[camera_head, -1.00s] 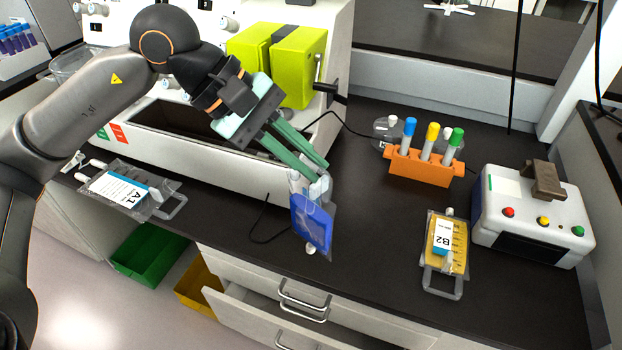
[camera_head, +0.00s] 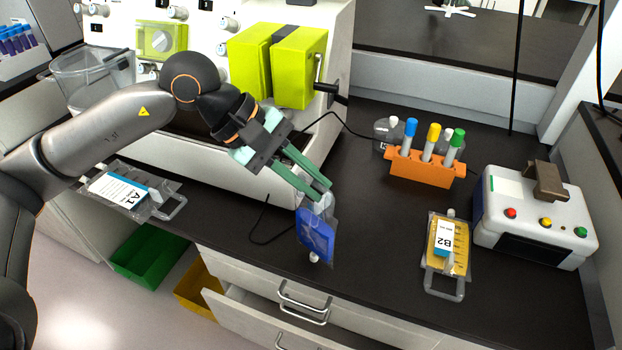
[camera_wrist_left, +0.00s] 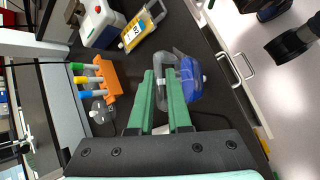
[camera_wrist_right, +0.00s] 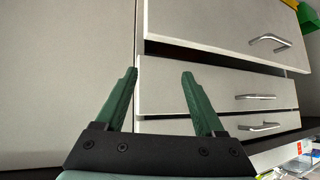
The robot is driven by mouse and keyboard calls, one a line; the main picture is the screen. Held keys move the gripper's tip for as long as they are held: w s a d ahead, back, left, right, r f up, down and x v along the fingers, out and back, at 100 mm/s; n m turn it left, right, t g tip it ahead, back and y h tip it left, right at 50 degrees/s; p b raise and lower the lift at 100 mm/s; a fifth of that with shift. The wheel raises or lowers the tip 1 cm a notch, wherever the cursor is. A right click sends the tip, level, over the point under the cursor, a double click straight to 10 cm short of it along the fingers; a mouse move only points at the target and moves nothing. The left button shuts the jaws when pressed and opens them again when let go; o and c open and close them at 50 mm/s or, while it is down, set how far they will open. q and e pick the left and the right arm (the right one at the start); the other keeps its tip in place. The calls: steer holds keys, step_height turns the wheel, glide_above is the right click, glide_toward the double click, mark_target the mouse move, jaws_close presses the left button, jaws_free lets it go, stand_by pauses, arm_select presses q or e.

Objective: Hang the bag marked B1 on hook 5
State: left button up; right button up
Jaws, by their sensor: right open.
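A blue bag (camera_head: 316,235) hangs from my left gripper (camera_head: 318,192) over the dark bench near its front edge. It also shows in the left wrist view (camera_wrist_left: 190,78), with its clear handle between the green fingers of the left gripper (camera_wrist_left: 164,75). No marking can be read on this bag. White pegs, such as one at upper left (camera_head: 178,12), stick out of the machine front (camera_head: 212,8); I cannot tell which is hook 5. My right gripper (camera_wrist_right: 160,75) is open and empty, facing drawer fronts; it is outside the head view.
Bag A1 (camera_head: 122,190) lies at the bench's left, bag B2 (camera_head: 446,245) at the right. An orange tube rack (camera_head: 420,168) and a white device with coloured buttons (camera_head: 533,215) stand at the right. A drawer (camera_head: 262,318) is partly open below. A clear container (camera_head: 95,75) stands at upper left.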

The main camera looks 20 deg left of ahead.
arm_select(q)
steer(key=o, duration=0.4)
steer(key=shift+c, duration=0.2)
steer(key=shift+r+p, duration=0.35)
steer(key=shift+p, duration=0.05)
steer(key=v, duration=1.1)
steer(key=shift+a+r, duration=0.2)
steer(key=shift+a, duration=0.15)
steer(key=shift+s, duration=0.2)
